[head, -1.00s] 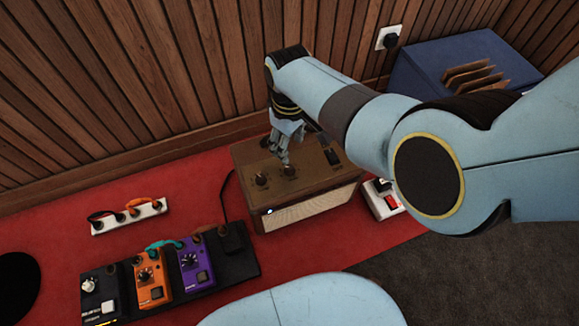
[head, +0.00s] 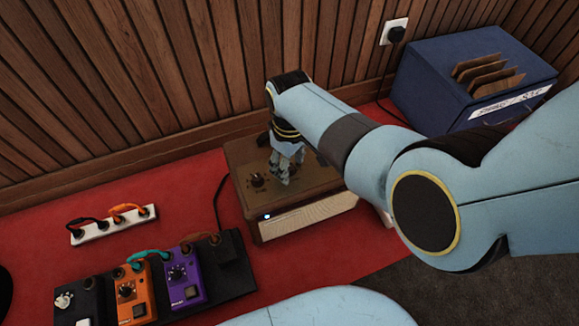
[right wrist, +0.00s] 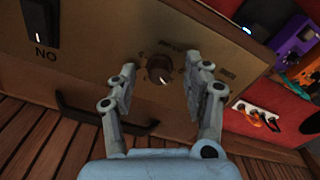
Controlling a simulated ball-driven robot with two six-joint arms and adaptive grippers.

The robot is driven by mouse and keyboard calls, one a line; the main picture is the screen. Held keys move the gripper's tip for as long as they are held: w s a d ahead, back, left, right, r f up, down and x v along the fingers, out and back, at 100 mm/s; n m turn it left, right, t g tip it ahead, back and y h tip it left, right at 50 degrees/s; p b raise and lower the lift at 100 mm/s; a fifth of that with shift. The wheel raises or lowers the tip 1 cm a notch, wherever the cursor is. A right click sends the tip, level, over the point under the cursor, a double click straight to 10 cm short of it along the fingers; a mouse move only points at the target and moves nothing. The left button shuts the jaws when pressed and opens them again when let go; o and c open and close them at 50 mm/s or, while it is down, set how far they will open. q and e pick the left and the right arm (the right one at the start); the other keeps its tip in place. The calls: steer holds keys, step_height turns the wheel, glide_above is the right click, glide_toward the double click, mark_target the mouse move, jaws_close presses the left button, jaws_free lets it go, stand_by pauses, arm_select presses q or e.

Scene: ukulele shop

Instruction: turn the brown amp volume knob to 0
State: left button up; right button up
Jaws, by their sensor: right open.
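The brown amp (head: 318,197) stands on the red carpet against the slatted wall, its knobs on the top panel. My right gripper (head: 280,178) points down at this panel, over a knob that it mostly hides in the head view. In the right wrist view the gripper (right wrist: 164,72) is open, with a dark round knob (right wrist: 159,67) between its two fingers. A pale pointer mark shows on the knob. I see no clear contact, and the lettering around it is too blurred to read. Another knob (head: 257,180) sits left of the gripper. My left gripper is out of view.
A black switch (right wrist: 39,22) and a dark carry handle (right wrist: 105,112) are on the amp. A pedalboard (head: 237,271) with an orange pedal (head: 134,293) and a purple pedal (head: 184,274) lies front left. A power strip (head: 112,225) is behind it. A blue box (head: 440,75) stands right.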

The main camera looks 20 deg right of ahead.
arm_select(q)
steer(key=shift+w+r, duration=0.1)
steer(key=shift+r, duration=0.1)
arm_select(e)
steer(key=shift+f, duration=0.1)
jaws_close()
